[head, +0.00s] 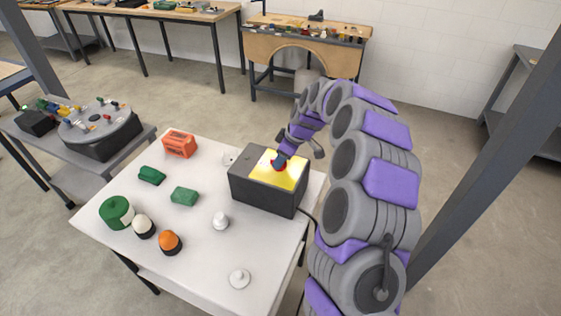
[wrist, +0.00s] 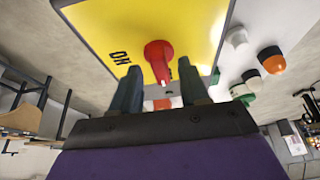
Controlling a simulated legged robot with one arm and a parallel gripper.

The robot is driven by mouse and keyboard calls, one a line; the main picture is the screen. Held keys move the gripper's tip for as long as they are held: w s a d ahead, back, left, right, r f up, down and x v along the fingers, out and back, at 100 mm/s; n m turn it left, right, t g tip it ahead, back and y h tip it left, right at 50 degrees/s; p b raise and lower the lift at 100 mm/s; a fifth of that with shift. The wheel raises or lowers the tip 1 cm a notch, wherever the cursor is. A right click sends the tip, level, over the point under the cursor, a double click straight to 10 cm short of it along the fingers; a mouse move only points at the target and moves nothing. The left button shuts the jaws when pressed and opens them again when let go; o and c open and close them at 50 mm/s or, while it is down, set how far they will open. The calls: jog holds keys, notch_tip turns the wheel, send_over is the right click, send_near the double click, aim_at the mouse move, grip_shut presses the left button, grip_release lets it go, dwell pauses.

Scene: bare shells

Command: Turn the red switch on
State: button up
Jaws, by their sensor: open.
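The red switch (wrist: 159,55) is a red knob on the yellow top plate (wrist: 195,22) of a dark box (head: 262,194). Lettering that reads "ON" shows on the plate beside the knob in the wrist view. In the head view the red switch (head: 279,163) is partly covered by my gripper (head: 279,161), which reaches down to the plate. In the wrist view my gripper (wrist: 160,80) is open, with its two dark fingers on either side of the knob's lower end. I cannot tell whether they touch it.
The box stands on a white table (head: 190,240). An orange box (head: 179,144), green blocks (head: 184,196), a green roll (head: 116,212) and small knobs (head: 170,242) lie to its left. A grey side table (head: 75,155) stands at the left. A dark post (head: 490,150) rises at the right.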

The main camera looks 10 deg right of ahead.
jog(key=shift+w+a+f, duration=0.1)
jog(key=shift+a+f, duration=0.1)
jog(key=shift+f, duration=0.35)
jog(key=shift+c, duration=0.4)
grip_shut()
